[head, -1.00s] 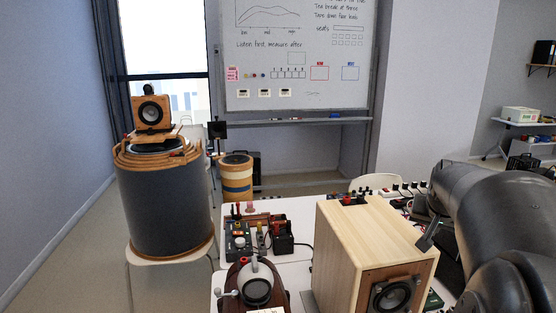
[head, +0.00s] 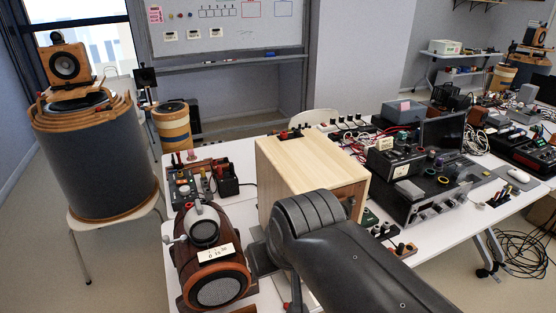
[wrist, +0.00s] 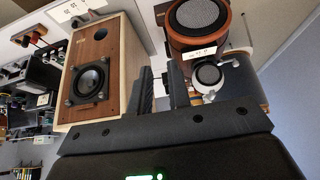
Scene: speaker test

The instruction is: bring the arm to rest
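My arm (head: 350,250) reaches in from the lower right of the head view, and its dark end is in front of a pale wooden box speaker (head: 300,165). In the wrist view, my gripper (wrist: 161,88) has two dark fingers with a narrow gap between them. I see nothing held in that gap. The wooden speaker (wrist: 105,60) is left of the fingers, its front driver showing. A round brown speaker (head: 212,265) stands left of my arm's end; it also shows in the wrist view (wrist: 200,22). I cannot tell whether my gripper touches either one.
A white table (head: 445,250) carries the speakers and, on the right, stacked electronics (head: 425,170) with cables. Small devices (head: 205,180) sit at its left end. A large grey drum-shaped speaker (head: 95,155) stands on a stool at left. Floor shows between stool and table.

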